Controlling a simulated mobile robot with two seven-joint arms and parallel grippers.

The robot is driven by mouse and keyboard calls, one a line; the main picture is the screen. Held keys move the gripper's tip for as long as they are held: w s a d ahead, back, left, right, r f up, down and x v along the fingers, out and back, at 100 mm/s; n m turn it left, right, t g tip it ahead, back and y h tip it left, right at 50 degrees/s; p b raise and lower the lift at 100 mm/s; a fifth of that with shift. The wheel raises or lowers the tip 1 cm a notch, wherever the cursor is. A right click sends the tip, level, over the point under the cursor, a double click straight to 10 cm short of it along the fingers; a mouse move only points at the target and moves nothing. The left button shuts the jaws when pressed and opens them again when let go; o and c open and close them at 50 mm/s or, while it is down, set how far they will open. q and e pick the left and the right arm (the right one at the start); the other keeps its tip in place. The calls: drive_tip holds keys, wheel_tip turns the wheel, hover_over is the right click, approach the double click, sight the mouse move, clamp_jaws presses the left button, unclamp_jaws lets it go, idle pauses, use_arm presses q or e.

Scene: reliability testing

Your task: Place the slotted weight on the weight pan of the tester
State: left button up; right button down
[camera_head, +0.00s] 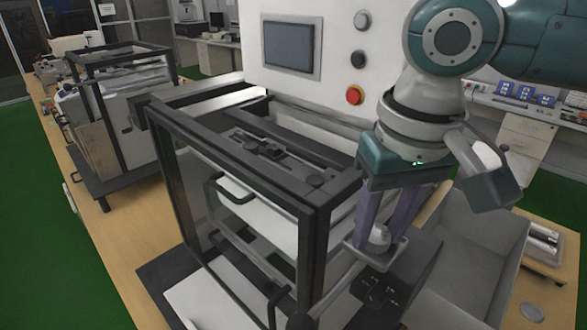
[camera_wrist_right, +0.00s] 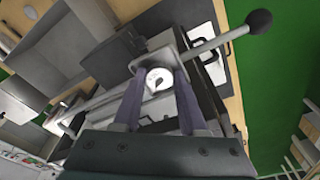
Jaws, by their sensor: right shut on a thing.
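My right gripper (camera_head: 379,238) comes down from the upper right and is shut on the slotted weight (camera_head: 378,236), a small silvery round piece between its two purple-grey fingertips. In the right wrist view the weight (camera_wrist_right: 159,79) shows as a bright disc between the fingertips. Directly under it is a small grey plate (camera_head: 362,252), which looks like the weight pan, beside the tester's lever rod (camera_wrist_right: 215,41). I cannot tell whether the weight touches the plate. The tester (camera_head: 315,215) is a dark-framed box with clear sides. My left gripper is not in view.
The lever's black ball knob (camera_head: 302,322) is at the bottom. An empty grey bin (camera_head: 478,245) stands to the right. A wall panel with a screen (camera_head: 292,45) and red button (camera_head: 355,96) rises behind. A second framed machine (camera_head: 118,110) stands at left.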

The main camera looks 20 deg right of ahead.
sight(383, 244)
drive_tip(key=shift+c, duration=1.9)
unclamp_jaws()
wheel_tip(383, 244, up, 10)
drive_tip(key=s+b, duration=0.1)
drive_tip(key=b, duration=0.1)
drive_tip(key=shift+a, duration=0.15)
